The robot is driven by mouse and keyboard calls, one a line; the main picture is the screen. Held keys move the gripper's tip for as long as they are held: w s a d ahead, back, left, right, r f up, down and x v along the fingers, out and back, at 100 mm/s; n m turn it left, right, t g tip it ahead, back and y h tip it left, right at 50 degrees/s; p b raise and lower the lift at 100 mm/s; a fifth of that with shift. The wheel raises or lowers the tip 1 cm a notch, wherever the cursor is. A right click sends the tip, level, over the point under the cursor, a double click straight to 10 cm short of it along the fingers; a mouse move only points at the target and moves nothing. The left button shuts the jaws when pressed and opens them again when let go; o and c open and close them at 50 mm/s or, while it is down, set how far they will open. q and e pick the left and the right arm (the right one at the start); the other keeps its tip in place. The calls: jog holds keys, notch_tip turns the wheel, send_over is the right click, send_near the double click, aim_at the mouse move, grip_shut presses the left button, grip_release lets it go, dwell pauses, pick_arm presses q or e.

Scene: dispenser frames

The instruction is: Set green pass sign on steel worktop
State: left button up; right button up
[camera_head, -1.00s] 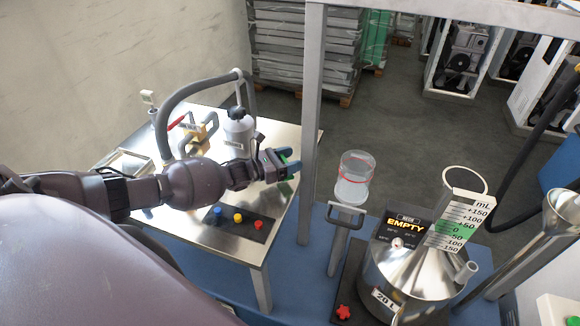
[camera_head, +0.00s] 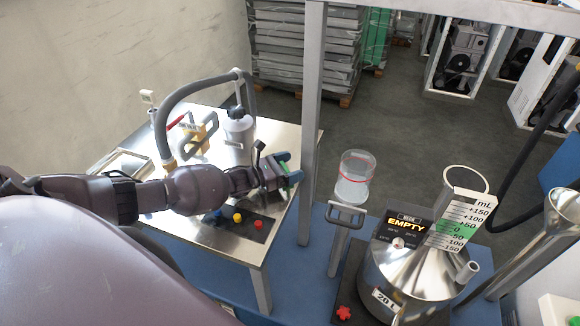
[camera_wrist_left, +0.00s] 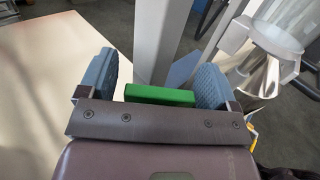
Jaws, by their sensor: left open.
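The steel worktop (camera_head: 283,143) is a shiny table top left of the grey post. My left gripper (camera_head: 284,174) is over its right part, near the right edge, with its blue finger pads apart. The green pass sign (camera_wrist_left: 160,95) shows in the left wrist view as a small green bar between the open pads, with a gap on its left side and its right end close to the right pad. In the head view the fingers mostly hide it. I cannot tell whether it touches the worktop. My right gripper is out of view.
The grey post (camera_head: 312,120) rises just right of the gripper. A clear cylinder (camera_head: 354,178) stands farther right.

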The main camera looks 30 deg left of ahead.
pick_arm(q)
jog(key=shift+r, duration=0.15)
jog(key=v, duration=1.2)
jog(key=shift+s+d, duration=0.1)
dwell(0.3)
